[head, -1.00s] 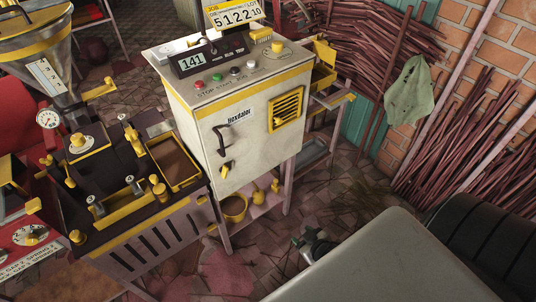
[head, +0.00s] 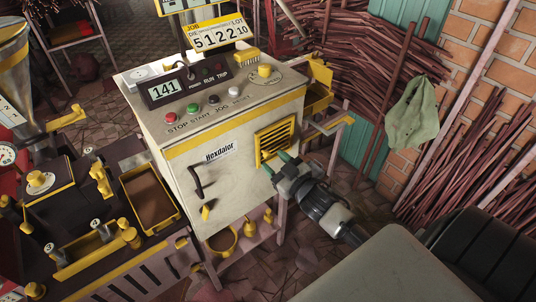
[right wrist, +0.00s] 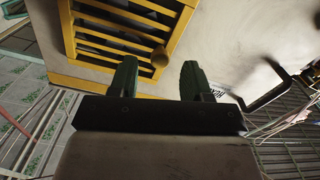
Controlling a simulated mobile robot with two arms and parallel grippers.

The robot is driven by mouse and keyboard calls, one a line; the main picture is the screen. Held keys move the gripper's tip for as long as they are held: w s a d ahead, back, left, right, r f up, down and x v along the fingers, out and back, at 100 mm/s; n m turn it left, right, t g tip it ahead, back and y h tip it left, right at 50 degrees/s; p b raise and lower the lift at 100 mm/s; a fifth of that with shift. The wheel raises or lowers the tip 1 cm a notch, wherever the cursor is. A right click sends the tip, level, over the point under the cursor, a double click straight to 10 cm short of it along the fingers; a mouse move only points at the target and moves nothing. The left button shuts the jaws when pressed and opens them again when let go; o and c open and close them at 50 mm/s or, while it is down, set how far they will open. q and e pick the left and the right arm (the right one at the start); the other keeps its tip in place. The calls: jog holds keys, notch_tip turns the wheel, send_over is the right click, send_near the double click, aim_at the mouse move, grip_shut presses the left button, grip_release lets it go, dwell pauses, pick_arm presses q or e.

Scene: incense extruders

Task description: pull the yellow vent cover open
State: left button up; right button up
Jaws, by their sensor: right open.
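The yellow vent cover (head: 279,138) is a slatted square frame on the upper right of the white cabinet's front. It lies flat against the panel and looks shut. In the right wrist view the vent cover (right wrist: 83,52) fills the upper left, with a round yellow knob (right wrist: 160,57) at its edge. My right gripper (head: 276,163) is open, its two green fingers pointing at the vent's lower part. In the wrist view the knob shows between the fingertips (right wrist: 158,67); I cannot tell whether they touch it. In the head view the fingers hide the knob. My left gripper is out of view.
The white cabinet (head: 225,188) has a dark handle (head: 196,182) on its front and buttons on top. A yellow-edged machine (head: 100,245) stands at left. Bundled sticks (head: 470,140) lean against the brick wall.

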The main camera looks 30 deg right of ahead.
aim_at(269, 157)
jog(key=shift+w+a, duration=0.2)
jog(key=shift+w, duration=1.55)
grip_shut()
